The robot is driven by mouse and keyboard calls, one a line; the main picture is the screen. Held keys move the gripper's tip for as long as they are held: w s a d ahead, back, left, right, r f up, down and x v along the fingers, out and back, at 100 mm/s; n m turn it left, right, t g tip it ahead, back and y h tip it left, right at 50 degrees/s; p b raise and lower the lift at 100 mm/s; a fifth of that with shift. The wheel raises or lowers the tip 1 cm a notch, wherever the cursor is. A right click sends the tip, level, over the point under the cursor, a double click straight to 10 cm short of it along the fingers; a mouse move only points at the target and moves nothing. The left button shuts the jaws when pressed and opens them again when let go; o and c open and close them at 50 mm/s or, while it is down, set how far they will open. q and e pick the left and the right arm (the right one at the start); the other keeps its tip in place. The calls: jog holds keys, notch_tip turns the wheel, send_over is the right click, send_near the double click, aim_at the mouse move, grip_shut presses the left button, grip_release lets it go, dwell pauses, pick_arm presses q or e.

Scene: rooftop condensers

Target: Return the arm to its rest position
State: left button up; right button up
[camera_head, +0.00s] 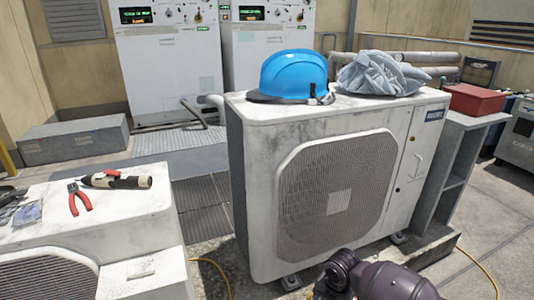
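Part of one of my arms, dark purple-grey and rounded, shows at the bottom edge right of centre, in front of the large condenser unit (285,128). Only arm links show. I cannot tell which arm it is. Neither gripper is in view, so their state and anything they hold are hidden.
A blue hard hat (293,74) and a crumpled grey cloth (382,74) lie on the large condenser. Red-handled pliers (80,199) and a cylindrical tool (115,180) lie on the left condenser (130,226). A red box (474,99) sits on a grey shelf (451,165). Yellow cables cross the floor.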

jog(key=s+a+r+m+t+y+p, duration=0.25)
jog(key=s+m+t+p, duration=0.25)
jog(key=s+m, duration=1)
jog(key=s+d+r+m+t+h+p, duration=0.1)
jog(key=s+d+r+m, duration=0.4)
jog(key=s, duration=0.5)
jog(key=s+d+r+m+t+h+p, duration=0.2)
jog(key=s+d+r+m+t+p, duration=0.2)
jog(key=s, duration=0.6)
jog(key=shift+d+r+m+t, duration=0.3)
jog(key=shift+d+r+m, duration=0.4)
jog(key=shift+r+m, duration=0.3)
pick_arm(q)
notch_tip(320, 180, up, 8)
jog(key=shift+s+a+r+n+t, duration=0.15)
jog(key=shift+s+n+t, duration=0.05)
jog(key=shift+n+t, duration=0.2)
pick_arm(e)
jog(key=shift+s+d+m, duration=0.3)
